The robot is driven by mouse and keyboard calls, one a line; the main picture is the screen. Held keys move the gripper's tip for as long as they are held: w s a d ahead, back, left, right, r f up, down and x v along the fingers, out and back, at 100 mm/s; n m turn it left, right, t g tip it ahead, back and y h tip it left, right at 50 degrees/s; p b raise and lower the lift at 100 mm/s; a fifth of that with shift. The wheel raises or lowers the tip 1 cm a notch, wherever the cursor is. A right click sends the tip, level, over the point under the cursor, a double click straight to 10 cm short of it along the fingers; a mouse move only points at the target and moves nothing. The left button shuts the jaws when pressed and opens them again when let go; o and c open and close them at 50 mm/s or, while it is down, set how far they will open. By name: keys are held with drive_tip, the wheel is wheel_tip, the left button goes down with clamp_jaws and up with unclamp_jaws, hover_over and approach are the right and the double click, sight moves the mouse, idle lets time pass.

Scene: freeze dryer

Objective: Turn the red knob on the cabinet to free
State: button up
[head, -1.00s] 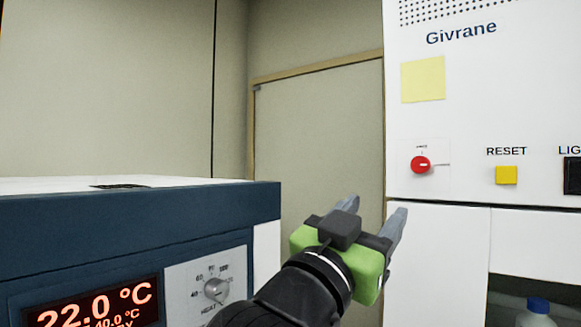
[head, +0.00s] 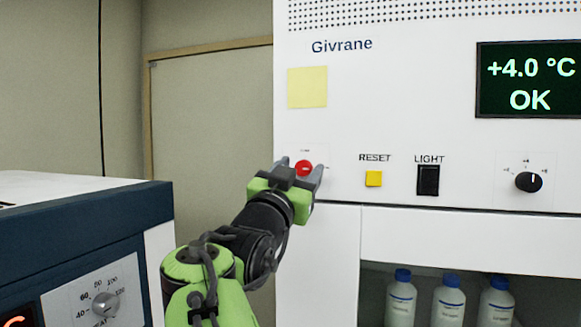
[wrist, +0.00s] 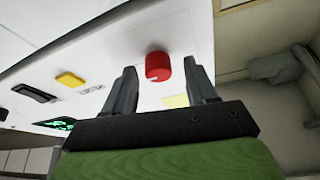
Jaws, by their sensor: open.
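The red knob (head: 304,168) is on the white cabinet's (head: 330,130) front panel, left of the yellow RESET button. In the head view my gripper (head: 301,174) is in front of the panel at the knob, its grey fingers on either side of it in the picture. In the wrist view the knob (wrist: 158,66) shows between and beyond the open fingertips, with space on both sides. I cannot see contact. The lettering by the knob is too small to read.
A yellow RESET button (head: 374,179), a black LIGHT switch (head: 428,180) and a black dial (head: 528,181) are to the right. A yellow note (head: 307,87) is above the knob. White bottles (head: 449,306) stand below. A blue-and-white unit (head: 85,240) is at left.

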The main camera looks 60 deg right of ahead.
drive_tip(key=shift+f, duration=0.1)
drive_tip(key=c, duration=1.1)
drive_tip(key=shift+o, duration=0.2)
drive_tip(key=shift+s, duration=0.1)
